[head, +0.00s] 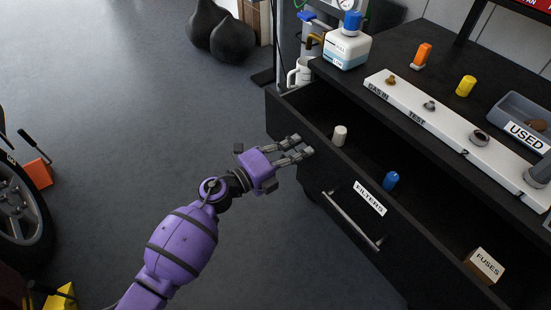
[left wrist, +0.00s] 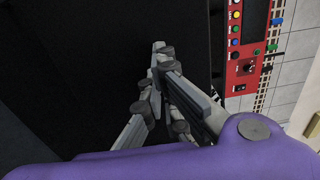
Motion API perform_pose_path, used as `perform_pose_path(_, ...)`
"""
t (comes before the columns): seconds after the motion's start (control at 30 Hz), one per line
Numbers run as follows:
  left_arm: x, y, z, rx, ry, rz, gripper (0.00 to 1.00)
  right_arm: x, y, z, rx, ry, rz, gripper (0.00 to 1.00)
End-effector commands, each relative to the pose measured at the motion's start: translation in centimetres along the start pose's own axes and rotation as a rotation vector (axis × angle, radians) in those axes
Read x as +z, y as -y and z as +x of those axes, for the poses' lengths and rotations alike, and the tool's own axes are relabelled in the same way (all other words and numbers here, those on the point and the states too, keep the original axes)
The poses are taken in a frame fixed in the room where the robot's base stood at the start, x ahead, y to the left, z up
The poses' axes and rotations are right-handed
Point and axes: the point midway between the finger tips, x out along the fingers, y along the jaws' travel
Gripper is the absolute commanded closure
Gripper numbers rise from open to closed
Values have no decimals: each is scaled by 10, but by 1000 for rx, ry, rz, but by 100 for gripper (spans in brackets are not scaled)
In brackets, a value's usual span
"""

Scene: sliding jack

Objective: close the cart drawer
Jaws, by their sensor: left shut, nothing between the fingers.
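The cart drawer (head: 335,183) is black and stands pulled out from the cart in the head view. Its front carries a FILTERS label (head: 370,198) and a silver bar handle (head: 352,222). Inside lie a white cylinder (head: 340,135), a blue cylinder (head: 391,181) and a FUSES box (head: 484,265). My left gripper (head: 304,147) is shut and empty, beside the drawer front near its far left end; I cannot tell whether it touches. In the left wrist view its fingers (left wrist: 158,75) are together before a dark surface. My right gripper is not in view.
The cart top (head: 409,45) holds a white bottle (head: 347,48), a white labelled rail (head: 430,113), an orange piece (head: 422,56), a yellow piece (head: 466,86) and a USED tray (head: 515,105). A wheel (head: 22,215) stands at far left.

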Motion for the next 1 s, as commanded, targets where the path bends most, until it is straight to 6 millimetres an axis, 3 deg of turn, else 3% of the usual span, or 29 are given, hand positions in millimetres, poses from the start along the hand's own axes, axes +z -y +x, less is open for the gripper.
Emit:
perform_pose_path(0.2, -1, -1, 62, -1, -2, 0, 100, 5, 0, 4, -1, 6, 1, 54)
perform_pose_path(0.5, -1, -2, 127, 0, -2, 0, 100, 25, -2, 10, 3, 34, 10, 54)
perform_pose_path(0.7, 0, -2, 150, 0, 0, -1, 100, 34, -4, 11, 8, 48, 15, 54)
perform_pose_path(1.0, 0, -1, 161, 0, 0, -1, 100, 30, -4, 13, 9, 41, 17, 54)
